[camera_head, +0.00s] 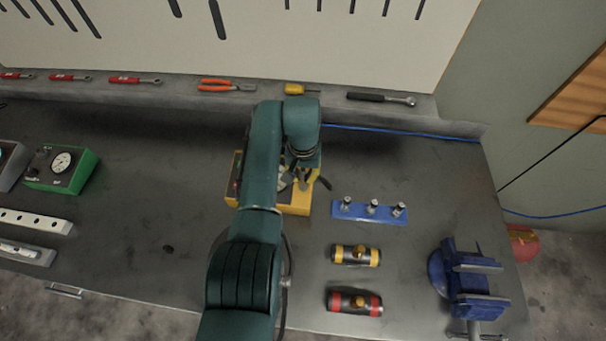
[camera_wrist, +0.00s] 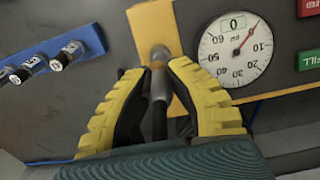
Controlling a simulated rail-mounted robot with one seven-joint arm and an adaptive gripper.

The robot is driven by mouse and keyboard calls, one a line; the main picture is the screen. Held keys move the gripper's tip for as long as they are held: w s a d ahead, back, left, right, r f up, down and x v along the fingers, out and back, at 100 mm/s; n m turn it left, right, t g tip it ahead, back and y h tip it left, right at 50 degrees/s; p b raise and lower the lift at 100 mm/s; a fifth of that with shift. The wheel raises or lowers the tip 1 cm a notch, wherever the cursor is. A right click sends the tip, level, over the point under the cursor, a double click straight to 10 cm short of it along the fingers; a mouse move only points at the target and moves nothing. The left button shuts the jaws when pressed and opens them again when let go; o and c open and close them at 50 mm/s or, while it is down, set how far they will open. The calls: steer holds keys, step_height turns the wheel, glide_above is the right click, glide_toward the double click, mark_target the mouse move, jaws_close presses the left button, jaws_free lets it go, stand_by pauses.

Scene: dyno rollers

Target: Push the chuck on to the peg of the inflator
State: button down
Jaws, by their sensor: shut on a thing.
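The yellow inflator (camera_head: 293,209) sits on the bench under my arm, which hides part of it. In the wrist view its yellow body (camera_wrist: 153,28) carries a round gauge (camera_wrist: 235,50) whose dial has a red needle. My gripper (camera_wrist: 154,72) has its yellow fingers closed on the chuck (camera_wrist: 159,84), a grey metal piece with a black hose running back between the fingers. A rounded metal end shows just past the fingertips, against the yellow body. I cannot tell peg from chuck there, or how far they overlap. My gripper (camera_head: 305,181) also shows over the inflator in the head view.
A blue rack (camera_head: 358,213) with three metal fittings stands right of the inflator. Yellow-banded and red-banded cylinders (camera_head: 356,255) (camera_head: 354,302) lie nearer. A blue vise (camera_head: 465,280) is at the right edge. A green gauge box (camera_head: 62,170) stands left; bench between is mostly clear.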

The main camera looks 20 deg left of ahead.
steer(key=shift+f, duration=0.1)
stand_by(0.3)
steer(key=shift+f, duration=0.1)
steer(key=shift+f+b, duration=0.75)
steer(key=shift+b, duration=0.05)
stand_by(0.9)
steer(key=c, duration=1)
jaws_free()
steer(key=shift+c, duration=0.2)
step_height(320, 180, up, 12)
steer(key=shift+r, duration=0.1)
